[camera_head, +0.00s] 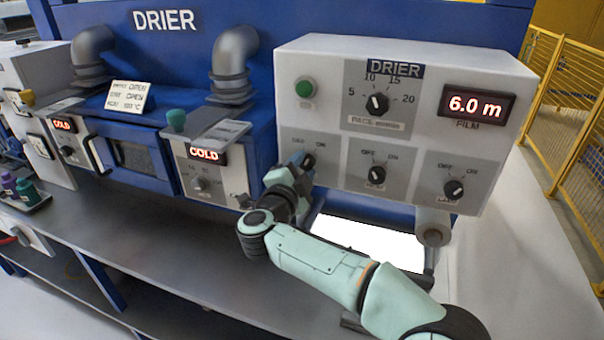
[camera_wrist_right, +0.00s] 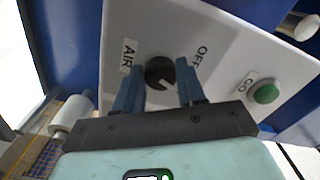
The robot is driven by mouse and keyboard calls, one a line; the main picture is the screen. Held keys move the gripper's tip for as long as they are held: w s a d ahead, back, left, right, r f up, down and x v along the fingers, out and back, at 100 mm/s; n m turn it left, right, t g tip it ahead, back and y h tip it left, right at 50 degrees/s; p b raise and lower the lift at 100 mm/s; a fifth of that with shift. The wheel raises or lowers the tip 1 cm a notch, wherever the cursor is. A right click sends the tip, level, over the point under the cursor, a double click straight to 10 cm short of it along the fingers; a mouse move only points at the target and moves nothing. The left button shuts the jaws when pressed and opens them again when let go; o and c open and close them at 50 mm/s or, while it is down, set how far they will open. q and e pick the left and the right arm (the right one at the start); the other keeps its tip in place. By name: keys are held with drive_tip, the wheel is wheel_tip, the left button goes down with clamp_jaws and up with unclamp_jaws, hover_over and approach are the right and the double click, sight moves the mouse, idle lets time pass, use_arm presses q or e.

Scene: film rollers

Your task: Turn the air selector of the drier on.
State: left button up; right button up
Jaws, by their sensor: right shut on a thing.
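The white drier panel (camera_head: 430,75) carries the air selector (camera_head: 308,160), a black knob at its lower left with OFF and ON marks above it. The knob (camera_wrist_right: 160,70) also shows in the right wrist view, beside the AIR label and the OFF mark. My right gripper (camera_head: 301,168) is at the knob, its two blue fingers (camera_wrist_right: 159,88) on either side of it, shut on it. The hand hides part of the knob and its label in the head view, so its exact setting is hard to read. My left gripper is not in view.
The heat knob (camera_head: 373,174) and another knob (camera_head: 454,188) sit to the right. Above are a green button (camera_head: 305,88), the pace dial (camera_head: 377,102) and a red 6.0 m display (camera_head: 477,105). A roller (camera_head: 433,228) hangs below the panel.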

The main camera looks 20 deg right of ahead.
drive_tip(key=shift+m+b, duration=0.3)
drive_tip(key=shift+m, duration=0.6)
drive_tip(key=o, duration=1.1)
drive_tip(key=shift+c, duration=0.2)
drive_tip(key=shift+a, duration=0.1)
drive_tip(key=b+v, duration=0.2)
drive_tip(key=v, duration=1.1)
drive_tip(key=shift+s+a, duration=0.1)
drive_tip(key=shift+s, duration=0.05)
